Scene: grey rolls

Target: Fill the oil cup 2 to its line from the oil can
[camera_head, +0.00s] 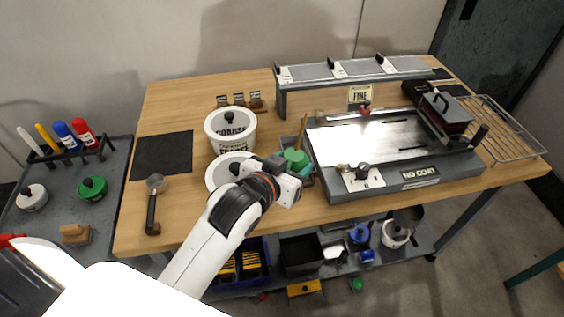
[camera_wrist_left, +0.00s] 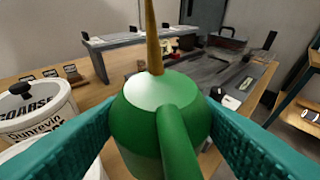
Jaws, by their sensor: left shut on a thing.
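The oil can is green with a thin brass spout pointing up. It shows in the head view (camera_head: 296,158) and fills the middle of the left wrist view (camera_wrist_left: 150,115). My left gripper (camera_head: 291,172) is shut on the can, with its teal fingers (camera_wrist_left: 160,130) on both sides of the body. The can looks upright; I cannot tell whether its base touches the tray beneath. Three small dark fittings with white labels sit along the grey rail (camera_head: 310,75); I cannot read their numbers or tell which is oil cup 2. My right gripper is out of view.
A white tub marked COARSE (camera_head: 230,128) and another white tub (camera_head: 222,175) stand left of the can. The grey machine (camera_head: 365,150) with a NO COAT label stands to the right. A black mat (camera_head: 161,155) and a ladle (camera_head: 153,205) lie on the left.

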